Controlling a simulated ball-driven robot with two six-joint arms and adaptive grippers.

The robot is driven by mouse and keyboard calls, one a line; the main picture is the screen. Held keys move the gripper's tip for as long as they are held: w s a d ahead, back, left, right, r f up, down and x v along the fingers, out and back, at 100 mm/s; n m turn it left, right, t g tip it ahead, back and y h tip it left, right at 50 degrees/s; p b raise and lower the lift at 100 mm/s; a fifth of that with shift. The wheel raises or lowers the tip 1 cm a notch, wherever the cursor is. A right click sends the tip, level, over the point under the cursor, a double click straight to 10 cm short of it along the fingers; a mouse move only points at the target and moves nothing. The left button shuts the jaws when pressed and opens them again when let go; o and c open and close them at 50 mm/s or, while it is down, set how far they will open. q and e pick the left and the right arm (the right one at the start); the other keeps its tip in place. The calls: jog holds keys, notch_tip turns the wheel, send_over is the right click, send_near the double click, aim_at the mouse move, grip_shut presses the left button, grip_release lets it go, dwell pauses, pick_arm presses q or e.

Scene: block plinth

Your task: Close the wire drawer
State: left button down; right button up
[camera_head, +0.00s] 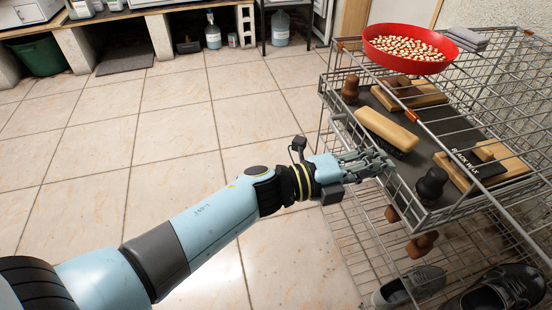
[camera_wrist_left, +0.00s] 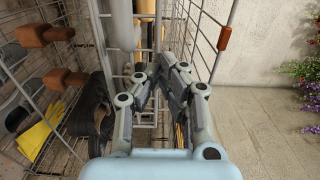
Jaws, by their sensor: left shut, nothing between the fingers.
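The wire drawer (camera_head: 404,190) juts out to the left from the wire rack (camera_head: 525,75) in the head view. It holds brushes such as a pale wooden one (camera_head: 388,128), dark-knobbed pieces and a black item lettered "BLACK WAX", on a dark liner. My left gripper (camera_head: 388,164) is at the drawer's outer left side, fingers together and empty. I cannot tell whether it touches the wires. In the left wrist view the closed fingers (camera_wrist_left: 165,65) point at upright wires. My right gripper is not in view.
A red bowl (camera_head: 408,46) of beige pieces and grey folded cloths (camera_head: 467,38) sit on the rack's top. Dark shoes (camera_head: 495,292) lie low inside the rack. Open tiled floor (camera_head: 170,140) spreads left. Flowers (camera_wrist_left: 305,80) stand at the wrist view's right edge.

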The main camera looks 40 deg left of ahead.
pick_arm(q)
jog(key=x, duration=0.4)
jog(key=shift+w+d, duration=0.1)
jog(key=shift+d, duration=0.05)
jog(key=shift+w+d, duration=0.15)
jog(key=shift+w, duration=0.15)
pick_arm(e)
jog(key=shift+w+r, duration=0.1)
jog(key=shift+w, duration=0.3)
pick_arm(q)
jog(key=shift+r, duration=0.15)
